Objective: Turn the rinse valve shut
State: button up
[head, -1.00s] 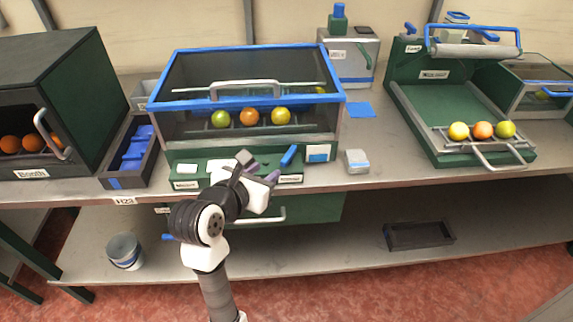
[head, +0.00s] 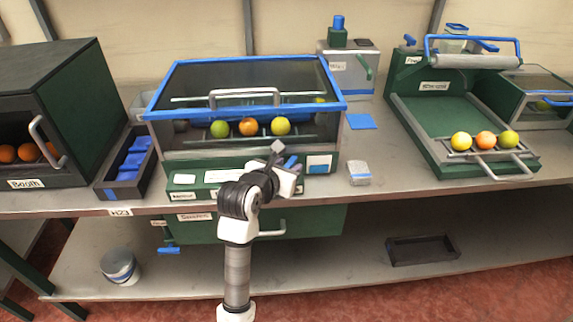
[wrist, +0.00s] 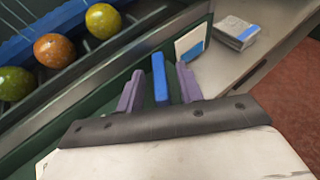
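The rinse valve appears to be the blue lever (wrist: 160,78) on the green front panel of the glass-lidded box (head: 245,106). In the wrist view it stands between my gripper's two purple fingers (wrist: 159,88), with a visible gap on each side. My gripper is open around it, not clamped. In the head view my gripper (head: 284,157) is at the right part of that panel and mostly hides the lever. The lever's label is also hidden there.
Several fruits lie inside the box, including an orange one (head: 250,126). A small grey block (head: 359,173) sits on the bench to the right. A green drawer (head: 310,220) is below the bench. A green tray unit (head: 440,109) stands at the right.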

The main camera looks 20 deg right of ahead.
jog(key=shift+w+d, duration=0.1)
jog(key=shift+c, duration=0.5)
grip_shut()
jog(key=m+g, duration=0.1)
jog(key=m+g+h+b, duration=0.2)
jog(key=shift+w+a+f, duration=0.15)
jog(key=shift+w+a, duration=0.1)
jog(key=shift+w+m+g+h+b, duration=0.1)
jog(key=shift+m+g+h+b, duration=0.6)
jog(key=shift+m+g+b, duration=0.6)
jog(key=shift+m+g, duration=0.3)
jog(key=shift+g, duration=0.1)
